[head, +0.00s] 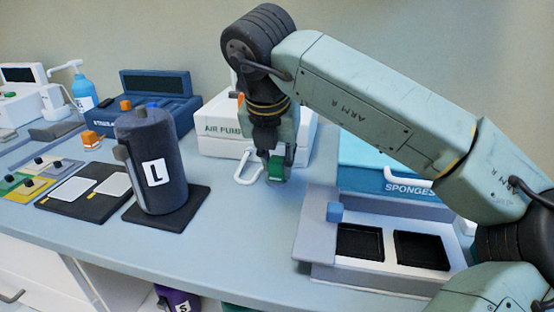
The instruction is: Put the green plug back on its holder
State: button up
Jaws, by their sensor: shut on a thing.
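The green plug (275,168) is small and sits between the fingertips of my gripper (276,172), in front of the air pump box. My gripper points down and is shut on the plug, which appears a little above the table. The fingers hide part of the plug. A holder for the plug cannot be told for certain. A grey stand (315,232) at the front right carries a blue block (335,211) on its edge.
A white air pump box (225,142) with a white loop (246,170) stands behind my gripper. A dark cylinder marked L (155,172) stands on a black base at left. A blue sponges box (380,180) is at right. The table front centre is clear.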

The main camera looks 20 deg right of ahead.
jog(key=o, duration=0.9)
jog(key=shift+o, duration=0.7)
jog(key=o, duration=0.4)
jog(key=shift+r, duration=0.1)
jog(key=shift+r+p, duration=2.1)
jog(key=shift+r, duration=1.35)
